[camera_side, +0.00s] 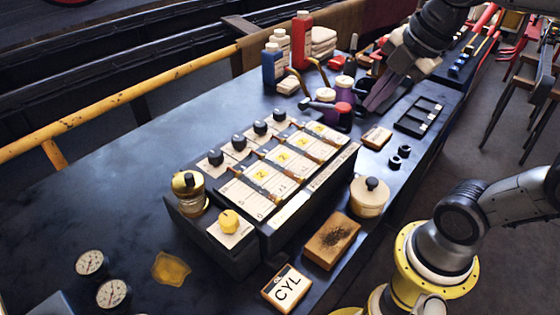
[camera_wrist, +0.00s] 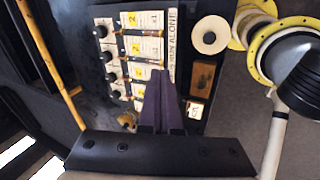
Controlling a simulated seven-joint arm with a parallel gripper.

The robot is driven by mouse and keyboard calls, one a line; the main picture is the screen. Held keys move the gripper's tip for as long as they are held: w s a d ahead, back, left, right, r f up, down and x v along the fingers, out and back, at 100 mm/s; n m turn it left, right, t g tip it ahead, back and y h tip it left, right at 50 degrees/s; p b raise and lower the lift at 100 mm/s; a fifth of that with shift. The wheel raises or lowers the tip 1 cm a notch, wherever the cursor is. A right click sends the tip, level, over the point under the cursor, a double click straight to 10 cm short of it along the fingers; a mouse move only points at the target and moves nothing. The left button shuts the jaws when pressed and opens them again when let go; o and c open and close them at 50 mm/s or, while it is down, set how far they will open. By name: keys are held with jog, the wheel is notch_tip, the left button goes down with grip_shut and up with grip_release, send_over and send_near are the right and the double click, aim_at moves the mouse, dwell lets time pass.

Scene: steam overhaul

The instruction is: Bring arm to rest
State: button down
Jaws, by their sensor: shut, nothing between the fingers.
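My gripper (camera_side: 372,104) is shut and empty, with its dark fingers pointing down over the far right part of the bench in the side view. In the wrist view its purple-grey fingers (camera_wrist: 160,100) are pressed together in the middle of the picture. The dark bench (camera_side: 110,205) lies below. A panel box with black knobs and numbered cards (camera_side: 262,170) stands on the bench, left of and nearer than the gripper in the side view. The panel also shows in the wrist view (camera_wrist: 143,47), partly hidden behind the fingers.
Red and blue bottles (camera_side: 301,40) and purple-banded jars (camera_side: 344,90) stand close to my gripper. A black tray (camera_side: 419,116), a lidded round pot (camera_side: 369,195), a brush block (camera_side: 331,241) and a CYL card (camera_side: 286,288) lie along the right edge. Gauges (camera_side: 113,293) are at front left; the left bench is mostly clear.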

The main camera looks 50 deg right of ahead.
jog(key=s+a+f+m, duration=0.2)
jog(key=s+f+m, duration=0.3)
jog(key=m, duration=1.1)
jog(key=shift+s+f+m+t, duration=0.25)
jog(key=shift+f+m+t, duration=0.05)
jog(key=shift+m+t, duration=0.1)
